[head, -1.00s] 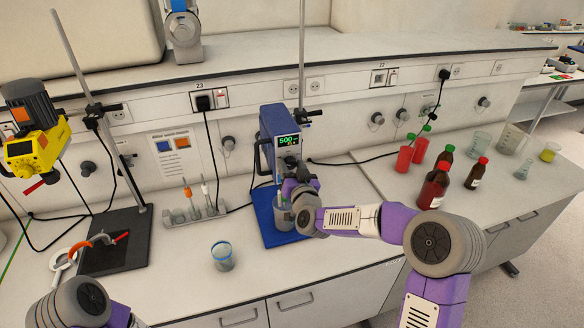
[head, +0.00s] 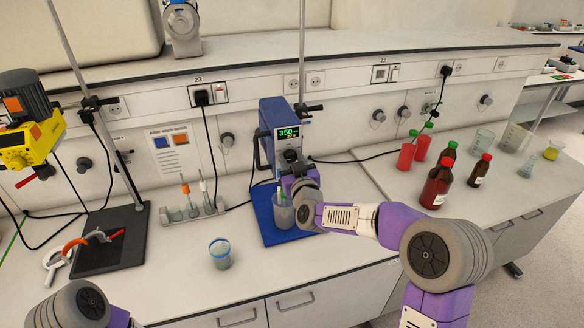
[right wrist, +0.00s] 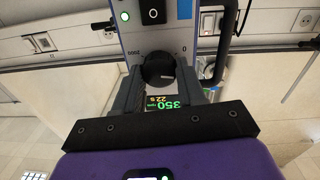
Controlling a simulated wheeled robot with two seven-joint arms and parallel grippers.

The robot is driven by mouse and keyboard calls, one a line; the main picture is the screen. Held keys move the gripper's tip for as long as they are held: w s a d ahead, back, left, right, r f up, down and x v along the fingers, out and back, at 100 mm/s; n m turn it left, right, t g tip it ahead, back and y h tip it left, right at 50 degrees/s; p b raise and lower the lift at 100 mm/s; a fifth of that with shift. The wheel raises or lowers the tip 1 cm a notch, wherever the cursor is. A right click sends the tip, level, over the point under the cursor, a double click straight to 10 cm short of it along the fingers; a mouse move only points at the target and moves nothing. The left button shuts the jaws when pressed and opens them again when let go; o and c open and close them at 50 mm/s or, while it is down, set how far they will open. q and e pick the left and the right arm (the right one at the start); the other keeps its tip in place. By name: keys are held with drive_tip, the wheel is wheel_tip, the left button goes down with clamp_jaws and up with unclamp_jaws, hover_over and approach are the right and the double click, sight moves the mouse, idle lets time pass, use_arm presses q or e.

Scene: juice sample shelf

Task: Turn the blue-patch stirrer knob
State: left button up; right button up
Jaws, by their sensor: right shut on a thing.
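The blue stirrer (head: 280,128) hangs on a stand rod above a blue mat (head: 265,224) in the head view. Its lit green display reads 350. In the right wrist view its dark round knob (right wrist: 158,72) sits between the two fingers of my right gripper (right wrist: 158,88), which is shut on it. A beaker (head: 283,216) stands on the blue mat under my right wrist. My left gripper is out of view; only part of that arm shows at bottom left.
A yellow stirrer (head: 28,128) hangs on another stand at left. A small beaker (head: 220,254) stands at the front of the bench. A rack (head: 192,213) is left of the blue mat. Several bottles, including a brown one (head: 436,186), stand at right.

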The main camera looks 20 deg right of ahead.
drive_tip(key=n+b, duration=0.2)
drive_tip(key=n, duration=0.1)
drive_tip(key=shift+f+n, duration=0.1)
drive_tip(key=shift+n, duration=0.3)
drive_tip(key=shift+n+b, duration=0.65)
drive_tip(key=shift+n, duration=1.65)
drive_tip(key=o, duration=1.1)
drive_tip(key=shift+c, duration=0.2)
drive_tip(key=shift+s, duration=0.1)
drive_tip(key=s+b, duration=0.1)
drive_tip(key=s, duration=0.6)
drive_tip(key=shift+s, duration=0.2)
drive_tip(key=shift+f, duration=0.15)
